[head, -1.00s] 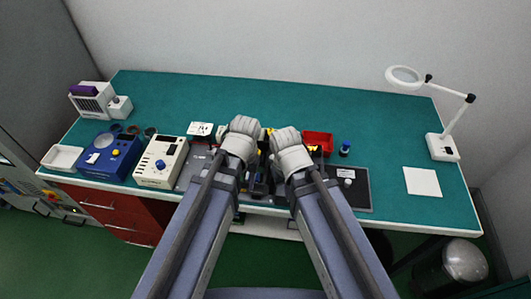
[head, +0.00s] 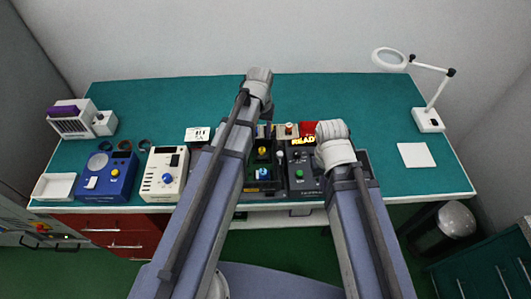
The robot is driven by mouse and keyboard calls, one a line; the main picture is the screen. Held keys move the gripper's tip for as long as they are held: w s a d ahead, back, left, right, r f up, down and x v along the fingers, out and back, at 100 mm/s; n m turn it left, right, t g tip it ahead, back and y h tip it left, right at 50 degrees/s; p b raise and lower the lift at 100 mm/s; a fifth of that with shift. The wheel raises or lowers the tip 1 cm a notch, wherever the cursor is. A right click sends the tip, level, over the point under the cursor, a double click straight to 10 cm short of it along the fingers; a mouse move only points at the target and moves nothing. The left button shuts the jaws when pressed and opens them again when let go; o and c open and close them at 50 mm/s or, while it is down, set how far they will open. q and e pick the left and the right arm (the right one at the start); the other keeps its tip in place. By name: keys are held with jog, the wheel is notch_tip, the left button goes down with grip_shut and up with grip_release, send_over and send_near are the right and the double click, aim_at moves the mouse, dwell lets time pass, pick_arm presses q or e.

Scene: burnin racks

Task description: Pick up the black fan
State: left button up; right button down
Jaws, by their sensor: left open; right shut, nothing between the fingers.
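I cannot make out the black fan for certain. A dark fixture (head: 264,178) with yellow and blue knobs stands between my arms at the table's front edge, and my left forearm covers part of this area. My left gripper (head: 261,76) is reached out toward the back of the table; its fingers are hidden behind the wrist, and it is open. My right gripper (head: 332,134) is over the right part of the dark equipment, beside the lit READY display (head: 303,141). Its fingers are also hidden; it is shut and empty.
A blue device (head: 107,178), a cream device (head: 164,174) and a white tray (head: 52,187) stand at the front left. A white boxy unit (head: 72,120) is at the back left. A magnifier lamp (head: 428,120) and white sheet (head: 416,155) are at right. The back of the green table is clear.

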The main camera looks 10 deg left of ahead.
aim_at(262, 149)
pick_arm(q)
jog(key=shift+f+b, duration=1.3)
jog(key=shift+f, duration=0.1)
jog(key=f+b, duration=0.5)
jog(key=shift+s+d+f, duration=0.1)
jog(key=shift+s+d, duration=0.1)
jog(key=shift+s, duration=0.2)
grip_shut()
